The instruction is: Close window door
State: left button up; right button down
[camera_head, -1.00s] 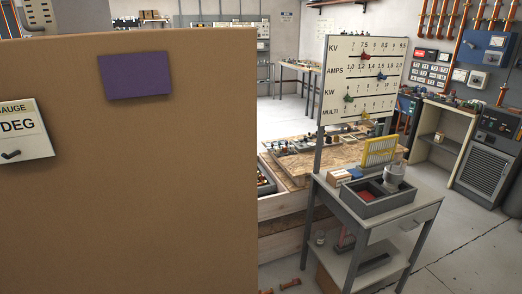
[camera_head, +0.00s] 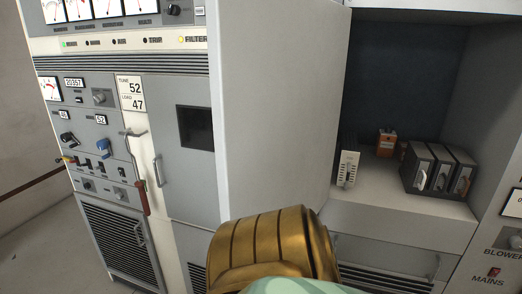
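A grey cabinet panel with a small dark square window (camera_head: 195,127) stands left of centre, with a vertical handle (camera_head: 158,171) on its left side. A tall plain light-grey panel (camera_head: 275,105) juts out to its right, beside an open compartment (camera_head: 400,80). I cannot tell whether that plain panel is a swung-open door or a cabinet side. A gold banded part and a pale green part, apparently of my arm, fill the bottom centre and hide what lies behind. Neither gripper's fingers show.
The open compartment holds a small orange box (camera_head: 386,143), a white upright unit (camera_head: 347,168) and dark modules (camera_head: 441,172) with handles. Meters, knobs and levers cover the left cabinet (camera_head: 100,125). Some floor (camera_head: 40,245) is free at the lower left.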

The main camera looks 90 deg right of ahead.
aim_at(276, 67)
jog(key=i+l+z, duration=0.1)
jog(key=z, duration=0.35)
jog(key=i+z, duration=0.15)
jog(key=z, duration=0.3)
jog(key=i+z, duration=0.15)
jog(key=z, duration=0.3)
jog(key=i+z, duration=0.15)
jog(key=z, duration=0.3)
jog(key=i+j+z, duration=0.1)
jog(key=z, duration=0.35)
jog(key=i+j+z, duration=0.1)
jog(key=z, duration=0.3)
jog(key=j+z, duration=0.25)
jog(key=z, duration=0.2)
jog(key=i, duration=0.05)
